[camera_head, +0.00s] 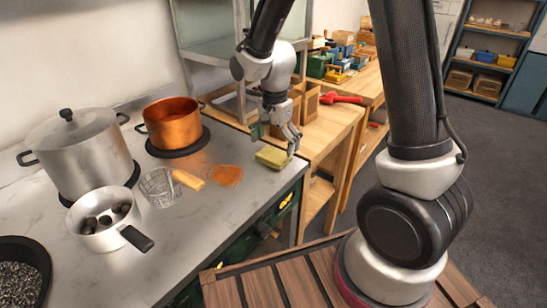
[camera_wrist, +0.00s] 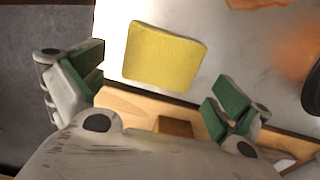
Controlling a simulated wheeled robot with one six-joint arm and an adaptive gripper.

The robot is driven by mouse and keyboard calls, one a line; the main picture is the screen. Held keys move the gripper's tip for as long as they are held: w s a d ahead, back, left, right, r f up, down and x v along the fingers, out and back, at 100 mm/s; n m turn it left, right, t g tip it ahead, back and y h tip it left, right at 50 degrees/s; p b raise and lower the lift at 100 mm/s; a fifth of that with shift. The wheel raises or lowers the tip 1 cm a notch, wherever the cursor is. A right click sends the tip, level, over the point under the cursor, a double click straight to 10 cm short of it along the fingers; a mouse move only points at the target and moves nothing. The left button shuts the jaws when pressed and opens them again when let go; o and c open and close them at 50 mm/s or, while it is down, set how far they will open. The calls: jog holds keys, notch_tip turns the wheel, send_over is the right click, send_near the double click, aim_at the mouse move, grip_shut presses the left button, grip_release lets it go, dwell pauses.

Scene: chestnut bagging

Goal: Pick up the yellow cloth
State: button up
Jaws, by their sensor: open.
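The yellow cloth (camera_head: 272,157) lies folded as a small flat square on the counter (camera_head: 185,230), near its right edge. It also shows in the wrist view (camera_wrist: 165,56), flat and fully visible between and beyond my fingers. My gripper (camera_head: 277,138) hangs just above the cloth in the head view, with its fingers spread. In the wrist view my gripper (camera_wrist: 150,85) has its two green-padded fingers wide apart, one on each side, with nothing between the pads.
A pot with black handles (camera_head: 85,150), a copper pot (camera_head: 172,125), a pan with dark chestnuts (camera_head: 105,222) and a wire basket (camera_head: 160,187) stand to the left. An orange patch (camera_head: 226,175) lies beside the cloth. A wooden table with a red tool (camera_head: 340,98) stands behind.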

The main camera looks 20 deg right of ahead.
aim_at(276, 153)
jog(key=shift+f, duration=1.4)
jog(key=c, duration=0.8)
notch_tip(276, 153, up, 10)
jog(key=shift+r, duration=0.1)
jog(key=shift+c, duration=0.3)
jog(key=o, duration=0.3)
jog(key=shift+c, duration=1.3)
jog(key=shift+d, duration=0.1)
